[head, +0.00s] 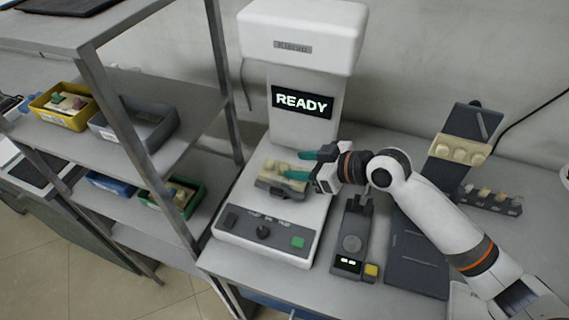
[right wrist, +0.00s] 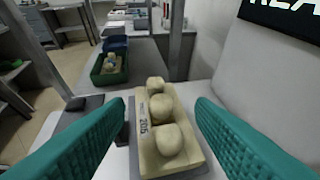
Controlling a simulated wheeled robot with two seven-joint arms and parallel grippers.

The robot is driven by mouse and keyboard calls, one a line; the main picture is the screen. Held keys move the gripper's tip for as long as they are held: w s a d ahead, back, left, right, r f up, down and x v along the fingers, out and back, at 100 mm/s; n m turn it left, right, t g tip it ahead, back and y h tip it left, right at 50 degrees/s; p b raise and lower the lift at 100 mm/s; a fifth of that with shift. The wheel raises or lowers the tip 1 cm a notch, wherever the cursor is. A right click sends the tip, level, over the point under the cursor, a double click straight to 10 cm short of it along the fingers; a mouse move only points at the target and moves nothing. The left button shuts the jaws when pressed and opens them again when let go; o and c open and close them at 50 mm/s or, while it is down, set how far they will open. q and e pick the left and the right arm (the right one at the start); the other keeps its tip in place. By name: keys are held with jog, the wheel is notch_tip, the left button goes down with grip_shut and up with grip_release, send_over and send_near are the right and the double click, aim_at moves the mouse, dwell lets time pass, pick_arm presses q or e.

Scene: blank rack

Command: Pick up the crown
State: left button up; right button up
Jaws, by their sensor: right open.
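A cream dental model (head: 272,166) sits on the bed of the white milling machine. In the right wrist view the model (right wrist: 145,146) carries the number 205 and a row of three rounded tooth shapes (right wrist: 161,108). I cannot tell which of them, if any, is a separate crown. My right gripper (head: 301,166) has teal fingers that reach in from the right over the model. In the right wrist view the fingers (right wrist: 158,112) are spread on either side of the tooth row, with nothing between them gripped. My left gripper is not in view.
The machine (head: 302,40) shows READY on its screen. A dark fixture (head: 352,235) and a stand with another tooth model (head: 459,149) are to the right. A metal rack on the left holds yellow (head: 62,117), grey (head: 135,133), blue and green (head: 190,203) bins.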

aim_at(285, 165)
jog(key=x, duration=0.4)
jog(key=shift+w+f+p, duration=0.1)
jog(key=shift+p, duration=0.2)
jog(key=shift+d, duration=0.1)
jog(key=c, duration=1.1)
